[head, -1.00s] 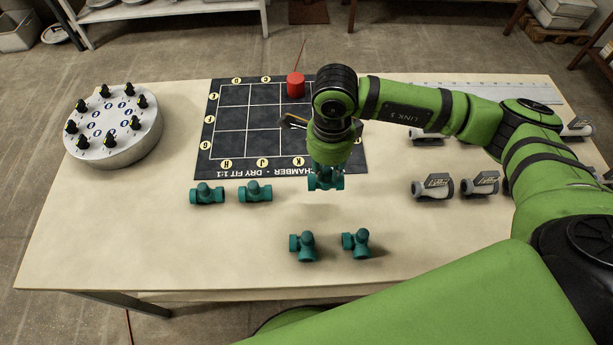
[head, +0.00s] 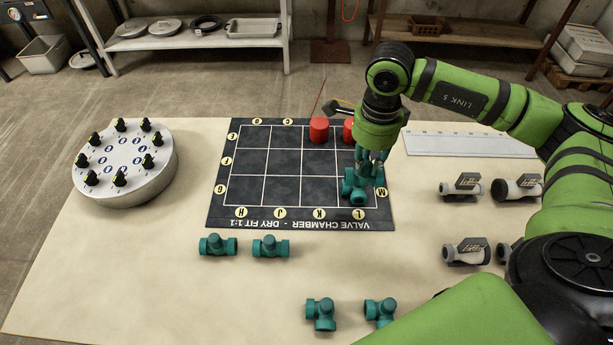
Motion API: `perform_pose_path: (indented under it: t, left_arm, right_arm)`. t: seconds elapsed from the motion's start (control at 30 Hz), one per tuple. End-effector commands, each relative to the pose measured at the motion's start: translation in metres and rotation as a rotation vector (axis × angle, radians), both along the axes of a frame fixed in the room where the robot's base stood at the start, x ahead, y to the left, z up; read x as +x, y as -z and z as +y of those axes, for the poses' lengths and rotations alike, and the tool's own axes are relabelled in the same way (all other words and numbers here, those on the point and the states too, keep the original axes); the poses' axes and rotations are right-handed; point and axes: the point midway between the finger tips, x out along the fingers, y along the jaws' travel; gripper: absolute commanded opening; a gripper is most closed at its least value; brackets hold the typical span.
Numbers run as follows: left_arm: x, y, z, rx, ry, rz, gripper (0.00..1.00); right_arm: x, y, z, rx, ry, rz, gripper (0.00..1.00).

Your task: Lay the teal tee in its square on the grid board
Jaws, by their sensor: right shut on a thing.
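A teal tee (head: 355,187) is held by my right gripper (head: 372,160), which is shut on it. The tee is over the near right square of the black grid board (head: 300,223), by the letters L and M. I cannot tell whether it touches the board. Several other teal tees lie on the table in front of the board: two at the left, one tee (head: 217,245) and another (head: 270,247), and two nearer, one (head: 320,313) and another (head: 380,311). My left gripper is not in view.
Two red cylinders (head: 319,130) stand in the board's far row, one partly hidden by my right arm. Several grey valves (head: 462,188) lie at the right. A round white dial stand (head: 125,165) is at the left. A white ruled strip (head: 468,144) lies behind.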

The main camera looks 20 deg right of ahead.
Motion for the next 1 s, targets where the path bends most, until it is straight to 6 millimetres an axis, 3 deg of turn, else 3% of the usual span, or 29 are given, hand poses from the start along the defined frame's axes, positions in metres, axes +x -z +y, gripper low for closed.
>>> perform_pose_path:
  t: [0.2, 0.43, 0.67, 1.0]
  left_arm:
    - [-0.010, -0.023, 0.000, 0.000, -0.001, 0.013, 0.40]
    - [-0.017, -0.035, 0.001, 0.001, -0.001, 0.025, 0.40]
    - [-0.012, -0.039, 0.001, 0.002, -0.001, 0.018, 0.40]
    - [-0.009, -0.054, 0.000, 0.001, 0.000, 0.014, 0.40]
  right_arm:
    - [0.039, 0.025, 0.030, 0.004, -0.004, 0.005, 0.00]
    - [0.076, 0.053, 0.054, 0.000, -0.002, 0.003, 0.00]
    - [0.087, 0.066, 0.061, -0.001, -0.002, 0.003, 0.00]
    - [0.087, 0.103, 0.061, 0.000, -0.003, 0.001, 0.00]
